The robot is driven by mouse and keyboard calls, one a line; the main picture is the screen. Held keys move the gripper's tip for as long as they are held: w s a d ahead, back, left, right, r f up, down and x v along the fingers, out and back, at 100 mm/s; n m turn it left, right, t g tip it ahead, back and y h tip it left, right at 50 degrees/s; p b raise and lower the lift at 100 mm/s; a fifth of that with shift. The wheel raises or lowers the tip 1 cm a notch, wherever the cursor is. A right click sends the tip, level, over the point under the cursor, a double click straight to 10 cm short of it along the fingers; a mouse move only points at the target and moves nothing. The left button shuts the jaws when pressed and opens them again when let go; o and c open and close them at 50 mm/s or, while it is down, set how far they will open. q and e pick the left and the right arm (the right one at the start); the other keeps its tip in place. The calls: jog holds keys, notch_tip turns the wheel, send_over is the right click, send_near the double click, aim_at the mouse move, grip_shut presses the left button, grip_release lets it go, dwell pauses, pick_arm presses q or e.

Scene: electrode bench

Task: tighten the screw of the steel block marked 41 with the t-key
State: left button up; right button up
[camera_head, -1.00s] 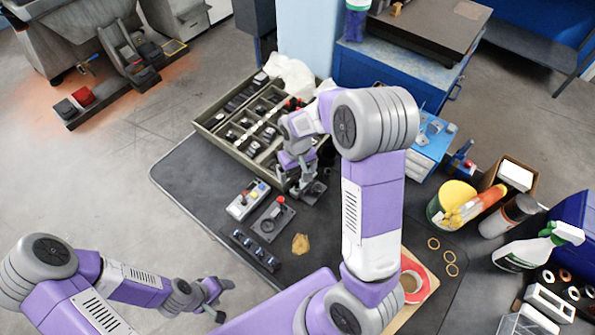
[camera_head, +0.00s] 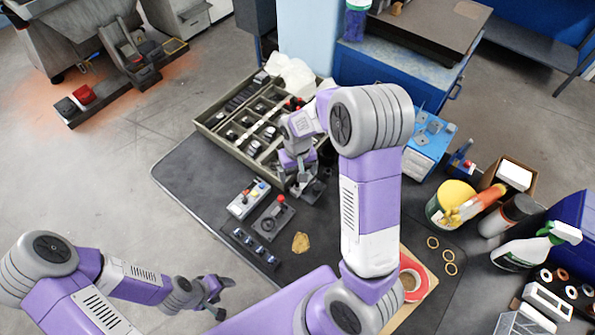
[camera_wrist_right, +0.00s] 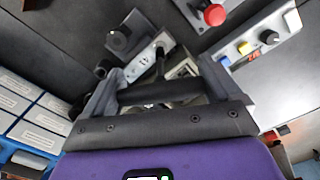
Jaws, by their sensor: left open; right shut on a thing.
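In the right wrist view a dark T-key (camera_wrist_right: 160,92) has its crossbar between the fingers of my right gripper (camera_wrist_right: 160,90), which is shut on it. Its shaft points away from the gripper to a small steel block (camera_wrist_right: 142,62); whether its tip sits in the screw is hard to tell. The marking on the block is too small to read. A second light metal piece (camera_wrist_right: 182,70) lies close beside the shaft. In the head view my right gripper (camera_head: 299,185) is low over the mat, partly hiding the block. My left gripper (camera_head: 217,293) is open and empty, off the mat's front left edge.
A divided tray (camera_head: 208,122) of dark parts stands behind the right gripper. The mat's left side is bare.

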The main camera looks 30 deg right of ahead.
jog(key=shift+r+p, duration=0.9)
jog(key=shift+r, duration=0.1)
dwell(0.6)
jog(key=shift+r+p, duration=1.6)
jog(key=shift+r, duration=0.4)
